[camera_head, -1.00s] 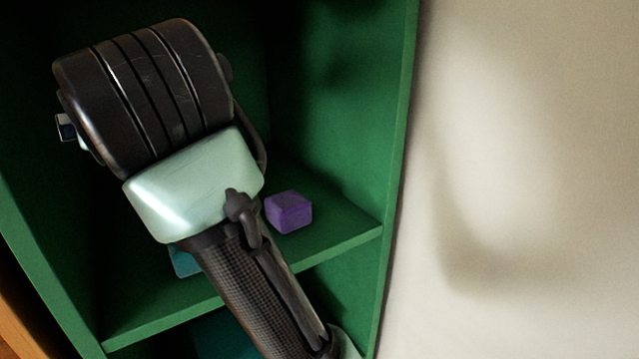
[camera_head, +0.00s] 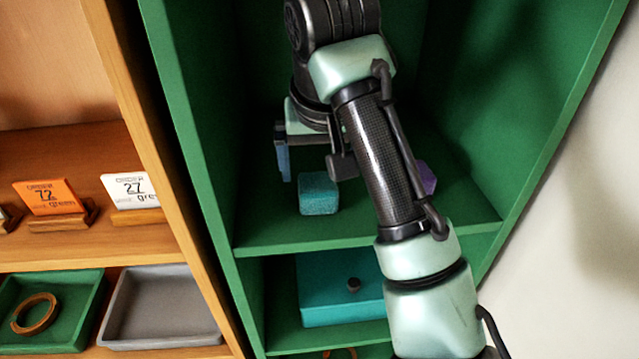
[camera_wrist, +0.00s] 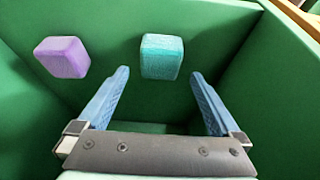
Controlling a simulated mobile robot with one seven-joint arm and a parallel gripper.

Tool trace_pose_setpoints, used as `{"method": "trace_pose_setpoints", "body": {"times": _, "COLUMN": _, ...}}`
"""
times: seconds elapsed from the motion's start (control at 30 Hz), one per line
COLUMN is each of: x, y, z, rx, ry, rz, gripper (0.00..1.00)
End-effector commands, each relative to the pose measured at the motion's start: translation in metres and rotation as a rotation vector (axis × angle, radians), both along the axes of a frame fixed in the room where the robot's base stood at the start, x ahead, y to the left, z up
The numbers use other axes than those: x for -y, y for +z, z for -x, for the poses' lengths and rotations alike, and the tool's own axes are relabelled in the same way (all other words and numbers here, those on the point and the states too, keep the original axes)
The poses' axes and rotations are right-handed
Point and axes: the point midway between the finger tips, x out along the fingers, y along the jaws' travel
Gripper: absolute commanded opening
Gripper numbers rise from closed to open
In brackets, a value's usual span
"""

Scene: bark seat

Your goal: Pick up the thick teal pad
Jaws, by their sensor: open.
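The thick teal pad (camera_head: 319,193) sits on the upper shelf of the green cabinet (camera_head: 290,240), near its front left. In the wrist view the teal pad (camera_wrist: 161,56) is a rounded block just beyond the fingertips, centred slightly left between them. My gripper (camera_wrist: 160,75) is open, its two blue fingers apart and nothing between them.
A purple block (camera_wrist: 62,57) stands left of the pad in the wrist view; in the head view it (camera_head: 427,178) is partly behind my arm. A teal box (camera_head: 335,290) lies below. Green side walls enclose the shelf. A wooden shelf with cards and trays (camera_head: 160,305) stands left.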

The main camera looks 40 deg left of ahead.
Motion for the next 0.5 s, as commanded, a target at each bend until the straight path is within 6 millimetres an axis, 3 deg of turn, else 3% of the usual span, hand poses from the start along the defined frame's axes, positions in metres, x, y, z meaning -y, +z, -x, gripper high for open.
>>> {"method": "trace_pose_setpoints", "body": {"times": 0.5, "x": -0.015, "y": -0.048, "z": -0.015, "rx": 0.0, "ry": 0.0, "rz": 0.0, "gripper": 1.0}}
